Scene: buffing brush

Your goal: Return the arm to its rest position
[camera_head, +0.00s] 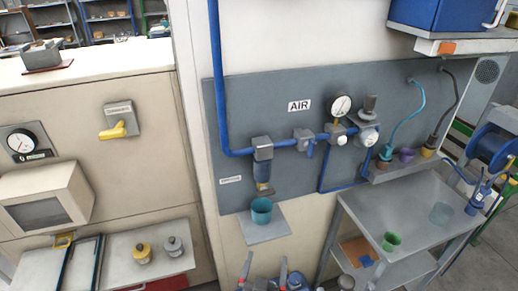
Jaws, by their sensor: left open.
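My left gripper (265,264) shows at the bottom edge of the head view, left of the grey cart. Its two fingers point up and stand apart, with nothing visible between them. The fingers are grey with red parts, and blue shows below them. The rest of this arm is cut off by the lower edge. My right gripper is not in view. I see no buffing brush that I can make out.
A teal cup (261,211) stands on a small wall shelf (280,229) above my gripper. A grey cart (366,215) with a green cup (391,241) stands to the right. The blue air pipe (217,80) runs along the wall panel. A beige machine (60,120) stands left.

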